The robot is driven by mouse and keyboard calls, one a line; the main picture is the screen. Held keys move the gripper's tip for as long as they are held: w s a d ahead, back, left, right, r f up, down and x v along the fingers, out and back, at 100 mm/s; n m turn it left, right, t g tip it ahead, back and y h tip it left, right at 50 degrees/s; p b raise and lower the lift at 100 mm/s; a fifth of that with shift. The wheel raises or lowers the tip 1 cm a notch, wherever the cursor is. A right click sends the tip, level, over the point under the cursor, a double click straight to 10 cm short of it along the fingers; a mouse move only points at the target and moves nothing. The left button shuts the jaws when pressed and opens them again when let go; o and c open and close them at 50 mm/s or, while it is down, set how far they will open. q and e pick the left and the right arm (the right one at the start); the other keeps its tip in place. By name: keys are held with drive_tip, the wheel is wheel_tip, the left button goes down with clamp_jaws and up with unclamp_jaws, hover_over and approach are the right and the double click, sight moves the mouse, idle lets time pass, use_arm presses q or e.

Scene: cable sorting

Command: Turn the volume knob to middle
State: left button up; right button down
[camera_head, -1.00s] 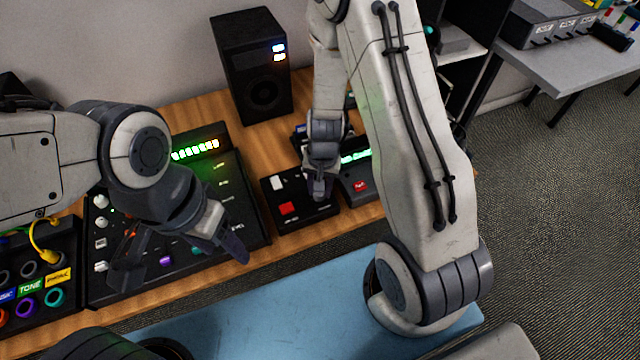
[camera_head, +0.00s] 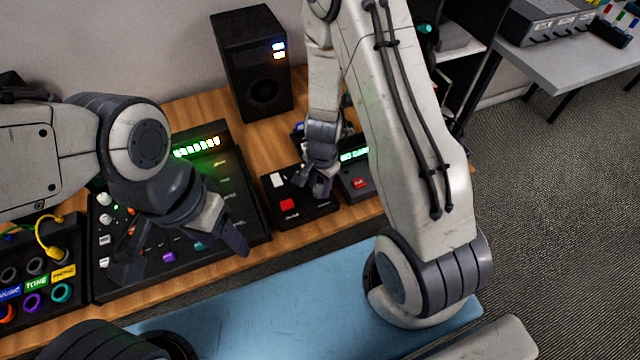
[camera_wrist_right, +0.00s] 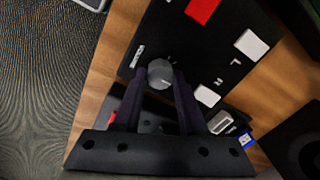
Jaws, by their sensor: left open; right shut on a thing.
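A small black box (camera_head: 292,212) with a red button and white buttons stands on the wooden desk. In the right wrist view its round grey knob (camera_wrist_right: 160,73) sits between the fingers of my right gripper (camera_wrist_right: 161,82), which are shut on it. In the head view my right gripper (camera_head: 322,190) reaches down onto the right side of the box, and the knob is hidden there. My left gripper (camera_head: 184,254) is open and empty above the large black mixer panel (camera_head: 240,195).
A black speaker (camera_head: 252,70) stands at the back of the desk. A device with a green display and a red button (camera_head: 358,183) is right of the box. A panel with coloured sockets and a yellow cable (camera_head: 40,265) is at the left. A blue mat (camera_head: 270,310) lies in front.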

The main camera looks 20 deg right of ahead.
sight(321, 190)
drive_tip(key=shift+c, duration=2.4)
unclamp_jaws()
drive_tip(key=shift+r, duration=0.1)
wheel_tip(321, 190, up, 10)
drive_tip(key=p, duration=0.9)
drive_tip(key=shift+s+r, duration=0.15)
drive_tip(key=shift+s, duration=0.05)
